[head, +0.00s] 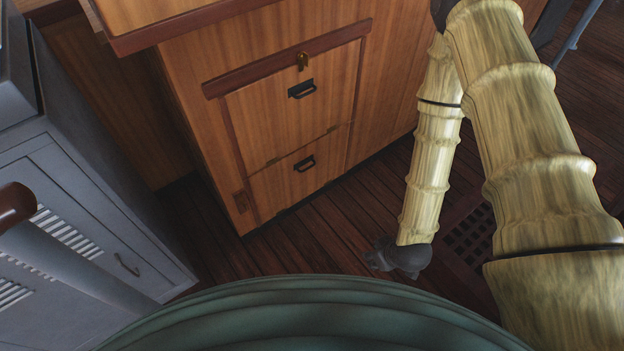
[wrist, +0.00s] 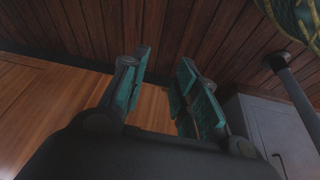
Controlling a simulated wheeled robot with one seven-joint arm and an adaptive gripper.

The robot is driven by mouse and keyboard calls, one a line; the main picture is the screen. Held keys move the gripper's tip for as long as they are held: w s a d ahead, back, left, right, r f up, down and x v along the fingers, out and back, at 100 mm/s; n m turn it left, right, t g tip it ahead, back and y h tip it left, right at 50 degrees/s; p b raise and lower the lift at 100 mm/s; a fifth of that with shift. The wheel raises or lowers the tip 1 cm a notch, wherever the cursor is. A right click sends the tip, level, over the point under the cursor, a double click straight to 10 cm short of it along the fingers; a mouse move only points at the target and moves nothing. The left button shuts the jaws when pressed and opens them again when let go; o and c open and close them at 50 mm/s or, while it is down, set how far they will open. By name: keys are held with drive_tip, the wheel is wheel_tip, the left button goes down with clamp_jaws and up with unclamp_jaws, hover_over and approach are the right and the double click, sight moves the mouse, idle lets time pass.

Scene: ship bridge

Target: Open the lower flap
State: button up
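The lower flap (head: 278,186) is a wooden panel low on the cabinet front, with a dark cup handle (head: 304,163) near its upper edge. It looks shut, flush with the front. My gripper (head: 378,262) is low over the floor, to the right of the flap and apart from it. In the wrist view, the two teal fingers of my gripper (wrist: 162,78) are spread, with nothing between them. The cabinet's wood front (wrist: 45,112) shows at the left there, but the flap's handle cannot be made out.
A grey metal cabinet (head: 90,215) stands at the left. Dark plank floor (head: 310,235) lies clear before the flap. A floor grate (head: 470,235) is beside my arm.

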drive_tip(key=w+a+f+n+t+y+b, duration=0.2)
drive_tip(key=w+a+n+b, duration=0.4)
drive_tip(key=w+b, duration=0.4)
drive_tip(key=w+a+f+n+t+y+b, duration=0.3)
drive_tip(key=w+a+n+b, duration=0.3)
drive_tip(key=w+b, duration=0.4)
drive_tip(key=w+a+f+n+t+y+b, duration=0.2)
drive_tip(key=w+a+n+b, duration=0.4)
drive_tip(key=w, duration=1.1)
drive_tip(key=f+n+t+b, duration=0.1)
drive_tip(key=f+b, duration=0.1)
drive_tip(key=b, duration=0.2)
drive_tip(key=shift+w+a+t+b, duration=0.3)
drive_tip(key=shift+a+t, duration=0.05)
drive_tip(key=shift+t, duration=0.05)
clamp_jaws()
